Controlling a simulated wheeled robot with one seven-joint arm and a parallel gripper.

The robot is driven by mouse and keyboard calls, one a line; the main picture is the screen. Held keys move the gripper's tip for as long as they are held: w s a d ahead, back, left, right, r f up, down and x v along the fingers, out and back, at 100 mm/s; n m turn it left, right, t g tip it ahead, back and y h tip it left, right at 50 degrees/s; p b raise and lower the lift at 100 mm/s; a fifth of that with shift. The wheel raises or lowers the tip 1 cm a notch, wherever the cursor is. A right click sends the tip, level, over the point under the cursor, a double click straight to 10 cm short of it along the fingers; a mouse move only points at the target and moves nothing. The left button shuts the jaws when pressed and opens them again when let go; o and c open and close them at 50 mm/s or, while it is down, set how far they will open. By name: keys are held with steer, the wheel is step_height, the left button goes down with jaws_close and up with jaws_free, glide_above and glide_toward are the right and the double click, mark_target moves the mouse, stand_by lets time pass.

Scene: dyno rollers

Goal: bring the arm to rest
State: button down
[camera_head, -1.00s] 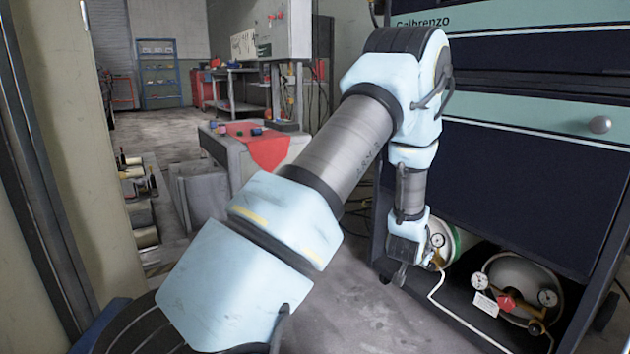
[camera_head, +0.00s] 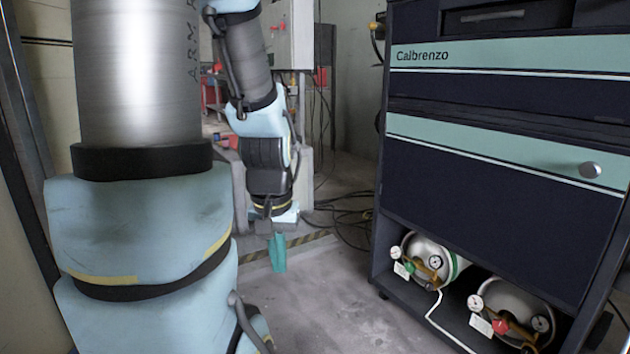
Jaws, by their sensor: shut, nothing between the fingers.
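My arm, pale blue and grey, fills the left side of the view, with its forearm and wrist hanging down left of the middle. My gripper (camera_head: 278,262) points down at the end of the wrist, with its teal fingers shut and empty. It hangs clear of the dark cabinet (camera_head: 480,150), in the open space to the cabinet's left.
Cables (camera_head: 345,212) lie on the floor behind. Bare floor (camera_head: 315,300) lies between arm and cabinet.

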step_height(320, 180, up, 36)
steer(key=p, duration=3.4)
